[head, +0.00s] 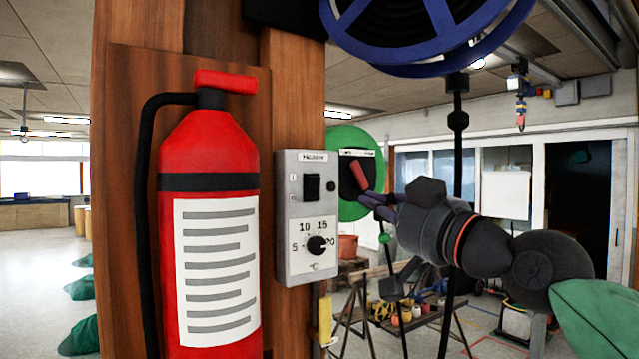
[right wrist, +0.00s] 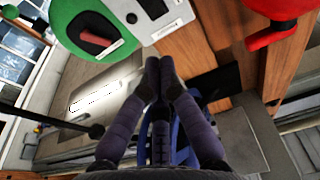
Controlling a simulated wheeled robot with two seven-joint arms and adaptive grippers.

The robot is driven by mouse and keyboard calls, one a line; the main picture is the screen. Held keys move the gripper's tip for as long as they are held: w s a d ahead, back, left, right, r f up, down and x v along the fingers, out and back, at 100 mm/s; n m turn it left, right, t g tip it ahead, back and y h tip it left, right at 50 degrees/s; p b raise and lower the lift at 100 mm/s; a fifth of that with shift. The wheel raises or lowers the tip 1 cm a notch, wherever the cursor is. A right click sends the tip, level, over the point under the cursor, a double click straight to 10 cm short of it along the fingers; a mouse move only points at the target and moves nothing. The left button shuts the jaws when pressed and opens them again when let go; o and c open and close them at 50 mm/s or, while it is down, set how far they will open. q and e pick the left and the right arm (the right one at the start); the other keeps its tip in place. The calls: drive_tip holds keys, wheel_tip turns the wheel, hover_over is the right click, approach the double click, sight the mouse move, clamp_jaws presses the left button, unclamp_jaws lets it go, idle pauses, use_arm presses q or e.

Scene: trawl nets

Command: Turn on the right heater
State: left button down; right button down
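A grey control box (head: 307,262) is fixed to the wooden post, with a black rocker switch (head: 311,187) above a black dial (head: 317,245) marked 5 to 20. The box also shows at the top of the right wrist view (right wrist: 175,27), partly cut off. My right gripper (head: 366,195) comes in from the right, its fingers just right of the box and apart from it. In the right wrist view its fingertips (right wrist: 160,75) are together with nothing between them. My left gripper is not in view.
A red fire extinguisher (head: 210,150) hangs left of the box. A green disc (head: 343,140) with a red handle (head: 359,176) is behind my right fingers. A blue reel (head: 425,30) hangs above. A trestle table (head: 410,318) stands behind.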

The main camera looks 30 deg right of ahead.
sight(314, 180)
drive_tip(key=p+x, duration=0.3)
drive_tip(key=x, duration=1.1)
drive_tip(key=shift+w+a+f, duration=0.1)
drive_tip(key=shift+w+a, duration=0.05)
drive_tip(key=shift+w, duration=0.15)
drive_tip(key=p, duration=0.1)
drive_tip(key=r+p, duration=0.1)
drive_tip(key=p, duration=0.1)
drive_tip(key=shift+w+g, duration=0.2)
drive_tip(key=shift+g, duration=0.1)
drive_tip(key=shift+f+b, duration=0.3)
drive_tip(key=shift+f, duration=0.05)
